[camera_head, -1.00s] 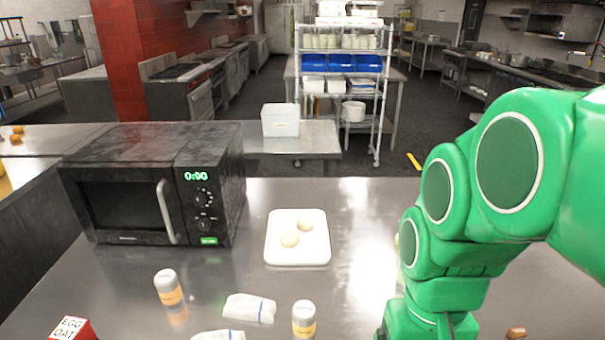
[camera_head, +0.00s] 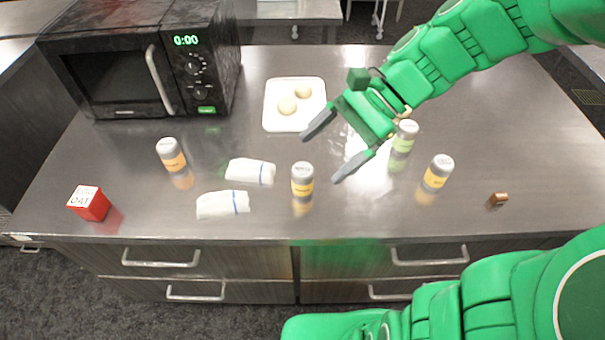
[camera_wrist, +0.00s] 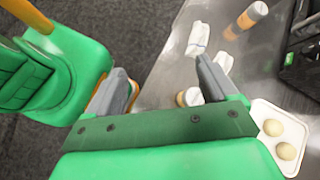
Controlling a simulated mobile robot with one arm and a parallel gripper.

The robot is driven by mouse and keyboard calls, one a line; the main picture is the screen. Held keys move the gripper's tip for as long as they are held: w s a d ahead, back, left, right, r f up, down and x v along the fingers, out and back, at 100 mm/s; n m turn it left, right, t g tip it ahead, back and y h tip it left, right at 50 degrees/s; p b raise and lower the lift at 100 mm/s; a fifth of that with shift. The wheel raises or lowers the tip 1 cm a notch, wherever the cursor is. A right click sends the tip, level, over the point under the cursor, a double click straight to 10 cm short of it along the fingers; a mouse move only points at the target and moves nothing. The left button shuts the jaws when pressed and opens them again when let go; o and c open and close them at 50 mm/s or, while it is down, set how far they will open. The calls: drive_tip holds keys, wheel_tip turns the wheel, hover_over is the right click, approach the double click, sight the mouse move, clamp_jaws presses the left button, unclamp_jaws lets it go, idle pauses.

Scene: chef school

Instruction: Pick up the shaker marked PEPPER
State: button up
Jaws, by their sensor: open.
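Several shakers with grey tops stand upright on the steel counter, and their lettering is too small to read, so I cannot tell which is PEPPER. One with a yellow-orange label (camera_head: 171,155) is at the left. Another yellow-labelled shaker (camera_head: 302,180) is in the middle. A shaker with a greenish label (camera_head: 404,138) stands right of my gripper, and a yellow-labelled one (camera_head: 438,173) is further right. My gripper (camera_head: 322,158) is open and empty, its fingers pointing left above the counter near the middle shaker. In the wrist view a shaker (camera_wrist: 189,97) shows partly behind the right finger.
Two folded white cloths (camera_head: 250,171) (camera_head: 222,204) lie left of the middle shaker. A white tray (camera_head: 273,122) with two dough balls is behind. A black microwave (camera_head: 140,60) stands back left, a red box (camera_head: 88,204) front left, a small brown block (camera_head: 497,199) at right.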

drive_tip(key=w+d+m+t+y, duration=0.1)
drive_tip(key=w+m+t+y, duration=0.1)
drive_tip(key=w+m+y, duration=0.45)
drive_tip(key=h, duration=0.2)
approach(297, 185)
drive_tip(key=a+f, duration=0.1)
drive_tip(key=w+a+f, duration=0.1)
drive_tip(key=f, duration=0.1)
drive_tip(key=shift+w+a, duration=0.1)
drive_tip(key=shift+w, duration=0.1)
drive_tip(key=shift+a+f, duration=0.25)
drive_tip(key=shift+x, duration=1.05)
drive_tip(key=shift+w+f+x, duration=0.15)
drive_tip(key=shift+x, duration=1.15)
drive_tip(key=shift+w+f+x, duration=0.1)
drive_tip(key=shift+x, duration=1.25)
drive_tip(key=shift+d, duration=0.15)
drive_tip(key=shift+c, duration=0.4)
drive_tip(key=c, duration=1.1)
